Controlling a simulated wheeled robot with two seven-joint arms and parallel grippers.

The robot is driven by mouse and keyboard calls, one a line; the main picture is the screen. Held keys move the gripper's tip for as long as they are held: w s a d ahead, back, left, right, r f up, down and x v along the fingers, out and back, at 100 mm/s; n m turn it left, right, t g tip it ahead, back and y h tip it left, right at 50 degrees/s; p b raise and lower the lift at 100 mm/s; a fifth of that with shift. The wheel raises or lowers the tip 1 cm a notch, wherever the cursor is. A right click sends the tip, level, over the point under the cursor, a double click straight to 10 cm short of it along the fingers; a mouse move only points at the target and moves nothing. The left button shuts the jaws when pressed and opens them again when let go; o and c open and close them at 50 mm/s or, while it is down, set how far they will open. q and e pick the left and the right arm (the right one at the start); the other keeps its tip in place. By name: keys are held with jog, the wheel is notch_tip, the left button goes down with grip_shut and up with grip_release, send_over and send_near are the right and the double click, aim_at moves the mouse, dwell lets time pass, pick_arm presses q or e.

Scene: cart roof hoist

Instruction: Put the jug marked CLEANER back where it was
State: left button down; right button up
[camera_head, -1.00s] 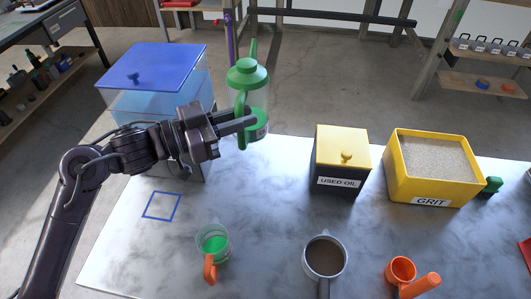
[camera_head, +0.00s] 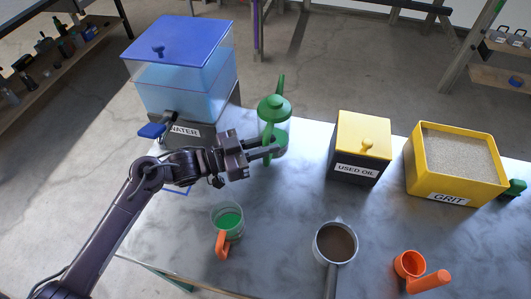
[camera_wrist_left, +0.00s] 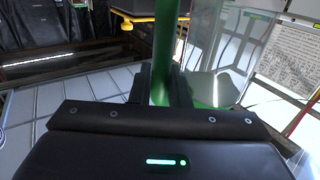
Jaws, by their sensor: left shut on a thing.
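My left gripper (camera_head: 266,148) is shut on the green handle of a clear jug with a green lid (camera_head: 274,108). The jug is upright over the back of the table, between the water tank and the used oil box. I cannot tell whether its base touches the table, and no CLEANER marking is readable. In the left wrist view the green handle (camera_wrist_left: 165,50) stands between the two fingers, with the clear jug wall (camera_wrist_left: 208,45) to its right. A blue outline (camera_head: 178,191) on the table is mostly hidden under my left arm. My right gripper is not in view.
The blue-lidded water tank (camera_head: 185,88) stands at back left, the USED OIL box (camera_head: 358,172) and yellow GRIT bin (camera_head: 440,187) at right. In front are a cup with green liquid (camera_head: 229,222), a grey mug (camera_head: 335,243) and an orange scoop (camera_head: 410,265). The table's middle is clear.

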aim_at(265, 164)
pick_arm(q)
notch_tip(265, 164, down, 3)
jog(key=shift+f, duration=0.4)
jog(key=shift+f, duration=0.15)
jog(key=c, duration=1.4)
grip_release()
jog(key=shift+o, duration=0.2)
